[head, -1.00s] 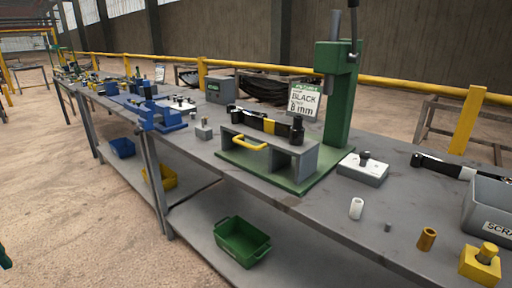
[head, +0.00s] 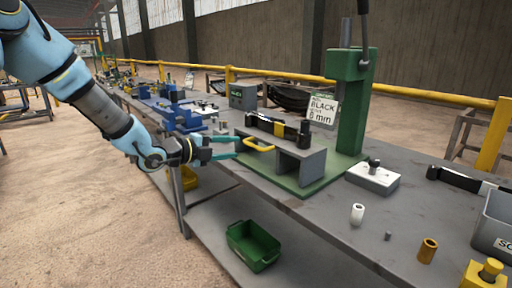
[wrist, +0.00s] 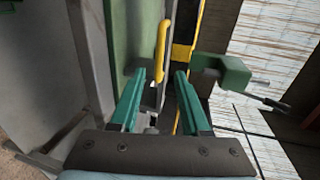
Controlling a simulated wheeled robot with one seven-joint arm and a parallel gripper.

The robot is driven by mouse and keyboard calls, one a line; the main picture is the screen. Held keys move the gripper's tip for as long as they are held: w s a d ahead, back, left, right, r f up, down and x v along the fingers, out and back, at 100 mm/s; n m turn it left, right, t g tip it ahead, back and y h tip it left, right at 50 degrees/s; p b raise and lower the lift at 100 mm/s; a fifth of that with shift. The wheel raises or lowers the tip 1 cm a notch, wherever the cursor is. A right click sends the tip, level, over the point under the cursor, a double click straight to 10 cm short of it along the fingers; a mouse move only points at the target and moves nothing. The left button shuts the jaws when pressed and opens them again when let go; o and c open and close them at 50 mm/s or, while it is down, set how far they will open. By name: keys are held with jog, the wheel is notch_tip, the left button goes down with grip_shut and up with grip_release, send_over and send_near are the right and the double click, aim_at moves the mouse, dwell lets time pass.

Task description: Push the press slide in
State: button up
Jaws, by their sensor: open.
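The green press (head: 352,110) stands on the bench with a green base plate (head: 315,187). The grey press slide (head: 300,165) sits on that plate, with a yellow handle (head: 260,149) on its front side. A black bar with a yellow band lies along the slide's top. My gripper (head: 236,147) is open, just left of the handle, its teal fingers pointing towards it. In the wrist view, the handle (wrist: 162,48) appears in line with the gap between my open fingers (wrist: 159,75). Whether they touch it cannot be told.
Blue fixtures (head: 180,115) stand farther along the bench. A white block (head: 373,178), a white sleeve (head: 357,214), a brass sleeve (head: 427,250) and a grey scrap bin (head: 495,220) are to the right. A green bin (head: 253,245) sits on the lower shelf.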

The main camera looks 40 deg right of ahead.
aim_at(252, 146)
jog(key=p+x, duration=0.2)
jog(key=x, duration=0.7)
jog(key=shift+w+d+f, duration=0.1)
grip_shut()
dwell(1.2)
